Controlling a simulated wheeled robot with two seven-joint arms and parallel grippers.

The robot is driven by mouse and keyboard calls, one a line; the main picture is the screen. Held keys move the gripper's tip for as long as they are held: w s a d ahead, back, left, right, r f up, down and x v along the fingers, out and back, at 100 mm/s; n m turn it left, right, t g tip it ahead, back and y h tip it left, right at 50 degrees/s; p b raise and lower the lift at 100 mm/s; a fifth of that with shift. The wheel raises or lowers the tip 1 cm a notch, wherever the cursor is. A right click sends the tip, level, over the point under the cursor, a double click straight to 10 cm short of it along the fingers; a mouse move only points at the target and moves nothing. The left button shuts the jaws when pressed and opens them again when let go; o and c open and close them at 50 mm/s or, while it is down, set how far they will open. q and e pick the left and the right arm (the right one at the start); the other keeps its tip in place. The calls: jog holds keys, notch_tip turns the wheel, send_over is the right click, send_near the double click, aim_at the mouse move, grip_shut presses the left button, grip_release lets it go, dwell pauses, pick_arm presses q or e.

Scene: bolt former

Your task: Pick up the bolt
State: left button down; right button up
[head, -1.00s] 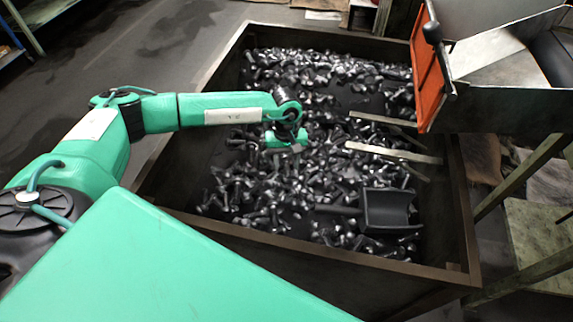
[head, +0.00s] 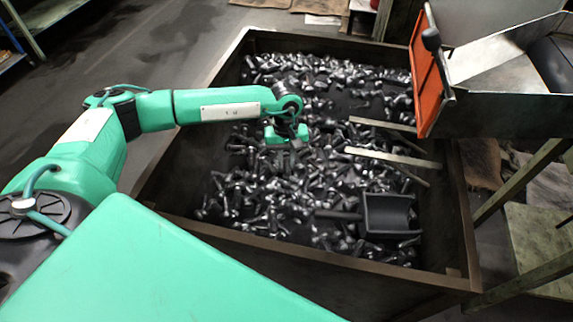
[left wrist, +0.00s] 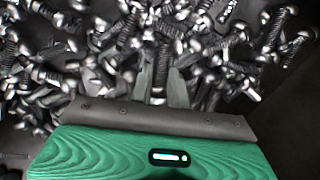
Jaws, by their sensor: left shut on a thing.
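Many loose metal bolts (head: 262,195) lie heaped in a large dark bin. My left gripper (head: 288,146) is over the middle of the heap, pointing down. In the left wrist view my left gripper (left wrist: 162,84) has its two fingers close together among the bolts, shut on a bolt (left wrist: 160,68) between them. The lower part of that bolt is hard to make out against the others. My right gripper is not in view.
The bin (head: 222,229) has raised walls all round. A black scoop (head: 388,213) and pale metal bars (head: 392,156) lie on the bolts at the right. A metal chute with an orange plate (head: 425,72) overhangs the bin's right rear side.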

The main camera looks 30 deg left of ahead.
aim_at(287, 162)
pick_arm(q)
notch_tip(287, 162, up, 17)
jog(key=shift+f, duration=0.15)
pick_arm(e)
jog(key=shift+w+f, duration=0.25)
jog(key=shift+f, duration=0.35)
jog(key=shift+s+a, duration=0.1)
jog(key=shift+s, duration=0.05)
